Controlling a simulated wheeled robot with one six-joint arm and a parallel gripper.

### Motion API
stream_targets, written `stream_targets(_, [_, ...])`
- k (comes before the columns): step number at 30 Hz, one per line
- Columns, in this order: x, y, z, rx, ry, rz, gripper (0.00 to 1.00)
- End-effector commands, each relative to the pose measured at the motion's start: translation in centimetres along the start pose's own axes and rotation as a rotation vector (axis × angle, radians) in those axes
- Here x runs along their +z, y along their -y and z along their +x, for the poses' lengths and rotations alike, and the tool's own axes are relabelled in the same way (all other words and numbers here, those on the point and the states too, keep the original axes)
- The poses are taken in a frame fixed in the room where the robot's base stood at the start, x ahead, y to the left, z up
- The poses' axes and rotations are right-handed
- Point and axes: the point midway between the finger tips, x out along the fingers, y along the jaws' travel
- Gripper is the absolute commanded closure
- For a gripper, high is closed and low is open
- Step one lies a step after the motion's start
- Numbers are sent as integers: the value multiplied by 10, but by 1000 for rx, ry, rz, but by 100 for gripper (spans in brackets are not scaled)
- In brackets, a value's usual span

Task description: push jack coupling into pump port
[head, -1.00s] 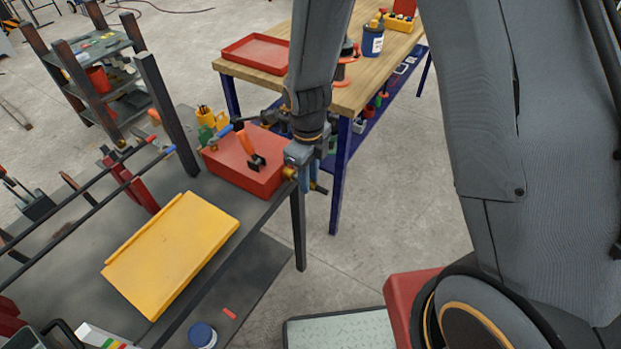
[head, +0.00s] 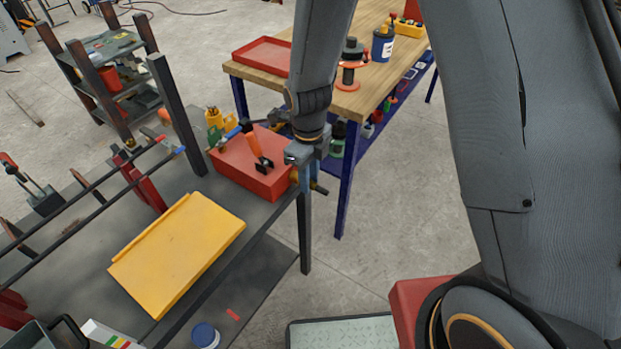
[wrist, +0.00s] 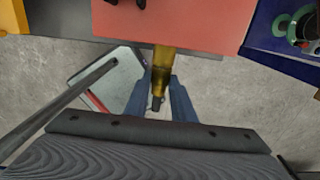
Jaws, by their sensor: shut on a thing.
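The pump is a red box (head: 245,165) with an orange-handled lever on top, at the bench's right end. Its red top (wrist: 165,25) fills the upper middle of the wrist view. My gripper (head: 308,177) is at the box's right side, with its blue fingers shut on the brass jack coupling (wrist: 163,65). The coupling's far end meets the edge of the red box in the wrist view, and a dark stub sticks out at its near end. The port is hidden, so I cannot tell whether the coupling is inside it.
A yellow tray (head: 178,255) lies on the dark bench (head: 120,210) left of the pump. A wooden table (head: 350,95) with blue legs stands close behind my gripper. Dark bars cross the bench at left. Floor is open at right.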

Motion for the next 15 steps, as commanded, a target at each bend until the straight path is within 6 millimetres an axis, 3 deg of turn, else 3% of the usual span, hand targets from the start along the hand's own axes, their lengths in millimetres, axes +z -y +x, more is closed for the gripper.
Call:
stream_targets(2, [3, 0, 0, -2, 4, -1, 100])
stream_targets(3, [3, 0, 0, -2, 4, -2, 72])
stream_targets(6, [3, 0, 0, -2, 4, -2, 55])
stream_targets(15, [2, 0, -1, -2, 3, 0, 55])
